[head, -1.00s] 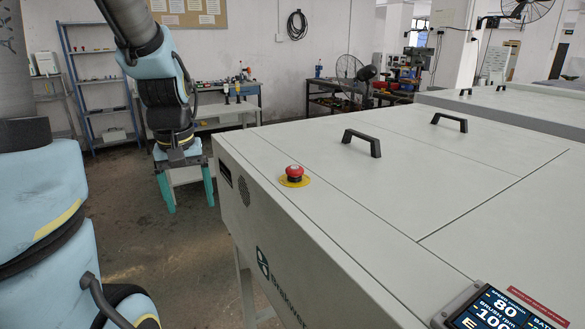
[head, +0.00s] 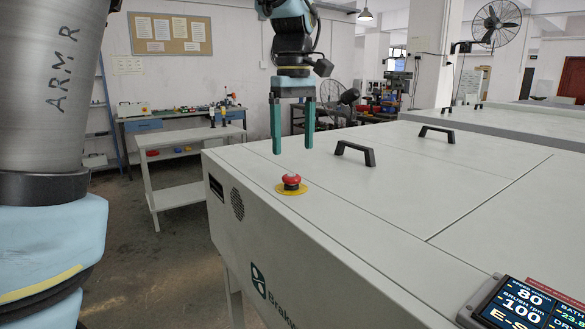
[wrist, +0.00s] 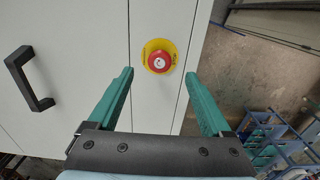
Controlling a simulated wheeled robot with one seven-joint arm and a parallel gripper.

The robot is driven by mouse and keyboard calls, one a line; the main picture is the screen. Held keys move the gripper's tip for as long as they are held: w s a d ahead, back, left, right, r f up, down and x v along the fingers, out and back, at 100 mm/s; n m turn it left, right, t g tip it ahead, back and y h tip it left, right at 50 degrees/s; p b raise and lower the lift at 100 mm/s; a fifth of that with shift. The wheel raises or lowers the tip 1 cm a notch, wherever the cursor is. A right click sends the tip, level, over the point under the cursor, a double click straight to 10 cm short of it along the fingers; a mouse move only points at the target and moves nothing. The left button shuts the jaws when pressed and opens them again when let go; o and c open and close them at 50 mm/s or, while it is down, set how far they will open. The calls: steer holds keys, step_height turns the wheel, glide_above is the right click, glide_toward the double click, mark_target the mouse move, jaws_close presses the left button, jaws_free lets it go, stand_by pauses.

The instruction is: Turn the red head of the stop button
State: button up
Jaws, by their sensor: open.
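The stop button has a red head (head: 291,181) on a yellow round plate (head: 284,190), on the white machine top near its left edge. My gripper (head: 292,152) points straight down with its two green fingers apart, above the button and apart from it. In the wrist view the red head (wrist: 159,61) shows with its yellow plate (wrist: 149,47), between the lines of the fingers and beyond their tips. The gripper (wrist: 160,73) is open and empty there.
A black handle (head: 355,152) stands on the machine top (head: 400,185) just right of the gripper, with another handle (head: 437,133) behind it. A display screen (head: 520,305) sits at the near right. The top around the button is clear.

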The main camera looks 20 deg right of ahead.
mark_target(293, 176)
step_height(293, 176, down, 7)
steer(key=shift+r+p, duration=0.2)
steer(key=shift+p, duration=0.2)
jaws_close()
stand_by(0.5)
